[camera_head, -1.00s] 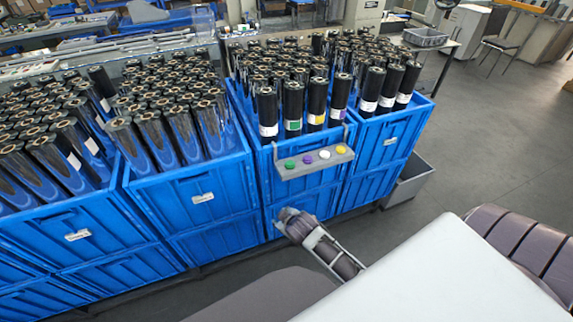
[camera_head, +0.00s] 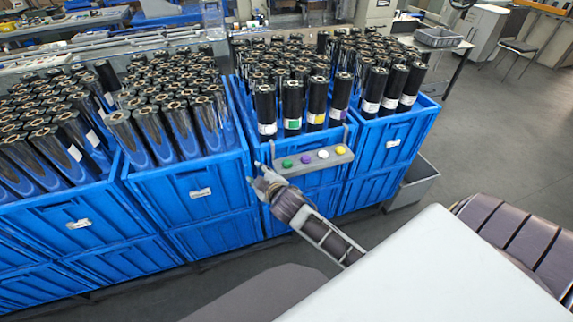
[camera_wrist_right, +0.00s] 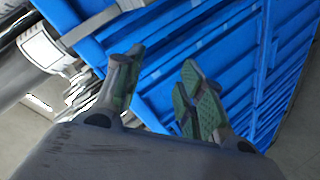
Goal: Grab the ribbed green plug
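The ribbed green plug (camera_head: 288,163) sits at the left end of a small grey shelf (camera_head: 312,161) hung on the front of a blue crate. My right gripper (camera_head: 254,172) is just left of and slightly below the shelf, apart from the plug. Its two fingers are spread and empty; they also show open in the right wrist view (camera_wrist_right: 160,80). The plug cannot be made out in the right wrist view. My left gripper is not in view.
A purple plug (camera_head: 306,158), a white plug (camera_head: 323,154) and a yellow plug (camera_head: 340,149) share the shelf. Grey floor (camera_head: 480,150) is open at the right.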

